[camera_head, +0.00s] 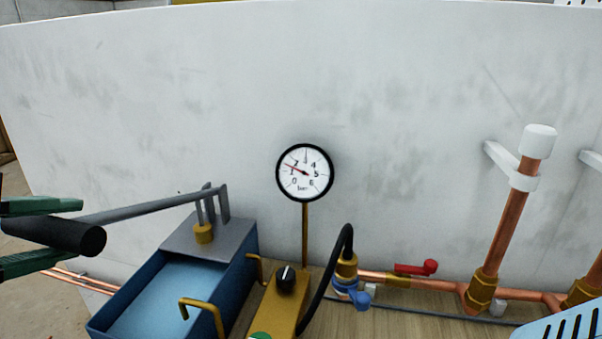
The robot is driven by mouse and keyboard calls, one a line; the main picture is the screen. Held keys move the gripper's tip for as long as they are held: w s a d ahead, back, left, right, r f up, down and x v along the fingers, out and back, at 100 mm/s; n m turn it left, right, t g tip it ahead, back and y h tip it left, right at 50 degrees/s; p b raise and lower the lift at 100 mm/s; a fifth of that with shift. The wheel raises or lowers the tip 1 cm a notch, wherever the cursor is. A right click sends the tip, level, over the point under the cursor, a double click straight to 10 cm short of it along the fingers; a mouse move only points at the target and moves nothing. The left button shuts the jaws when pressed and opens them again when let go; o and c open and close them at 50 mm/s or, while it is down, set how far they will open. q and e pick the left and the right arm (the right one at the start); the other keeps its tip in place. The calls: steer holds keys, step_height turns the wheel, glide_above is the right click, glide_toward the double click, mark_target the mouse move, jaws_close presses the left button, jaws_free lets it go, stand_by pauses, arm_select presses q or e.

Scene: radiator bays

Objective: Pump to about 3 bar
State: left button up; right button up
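The round pressure gauge (316,190) stands on a brass stem in front of the white panel. Its red needle points up and left, between 1 and 2 bar. The blue hand pump (235,280) has an open tank holding pale blue water. Its grey lever (150,206) slopes slightly down to the left and ends in a black crossbar grip (92,241). My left gripper (78,234) has its green fingers above and below this grip and appears closed on it. My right gripper is not in view.
A black hose (346,240) runs from the brass block (284,312) with its black knob to copper pipework. A red-handled valve (417,268) and a blue-handled valve (358,298) sit there. A light blue slotted object (560,326) is at bottom right. The white panel (150,100) closes off the back.

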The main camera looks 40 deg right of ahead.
arm_select(q)
steer(key=c, duration=0.5)
steer(key=shift+s+a+f+b, duration=0.1)
steer(key=shift+a+f+b, duration=0.1)
steer(key=shift+f+b, duration=0.85)
steer(key=shift+t+h, duration=0.6)
steer(key=shift+h, duration=0.3)
steer(key=f+b, duration=0.1)
steer(key=b, duration=0.1)
steer(key=f+b, duration=0.1)
steer(key=b, duration=0.1)
steer(key=a+f+b, duration=0.1)
steer(key=f+b, duration=0.1)
steer(key=b, duration=0.1)
steer(key=shift+s, duration=0.4)
